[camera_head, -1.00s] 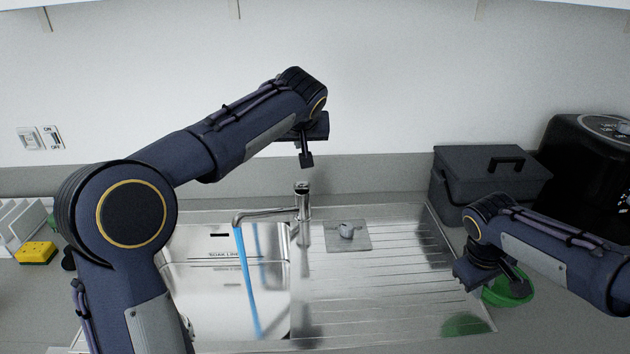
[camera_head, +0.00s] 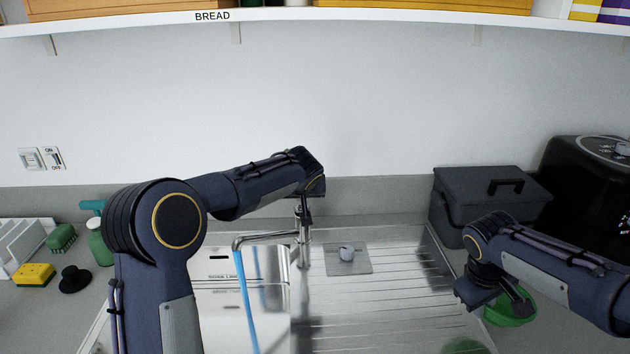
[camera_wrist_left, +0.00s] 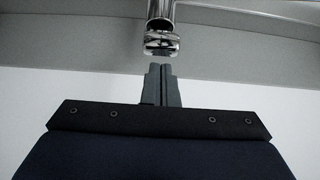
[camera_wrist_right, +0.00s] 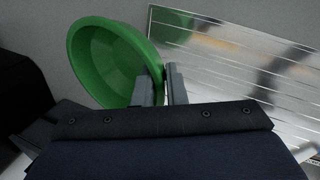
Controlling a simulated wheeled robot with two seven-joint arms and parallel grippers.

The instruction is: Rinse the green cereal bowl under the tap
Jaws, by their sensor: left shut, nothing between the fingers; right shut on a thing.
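The green bowl (camera_head: 512,310) is at the right of the drainboard, partly hidden by my right gripper (camera_head: 518,298). In the right wrist view my right gripper (camera_wrist_right: 160,84) is shut on the rim of the bowl (camera_wrist_right: 103,62), which is tilted and looks empty. The chrome tap (camera_head: 268,238) stands behind the sink, and a blue stream of water (camera_head: 246,300) runs from its spout into the left basin. My left gripper (camera_wrist_left: 160,84) is shut and empty, close to the tap's top (camera_wrist_left: 161,42). I cannot tell whether they touch.
A dark lidded box (camera_head: 485,200) and a black appliance (camera_head: 590,185) stand at the right. A yellow sponge (camera_head: 35,275) and a spray bottle (camera_head: 98,240) are at the left. A shelf (camera_head: 330,22) hangs above.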

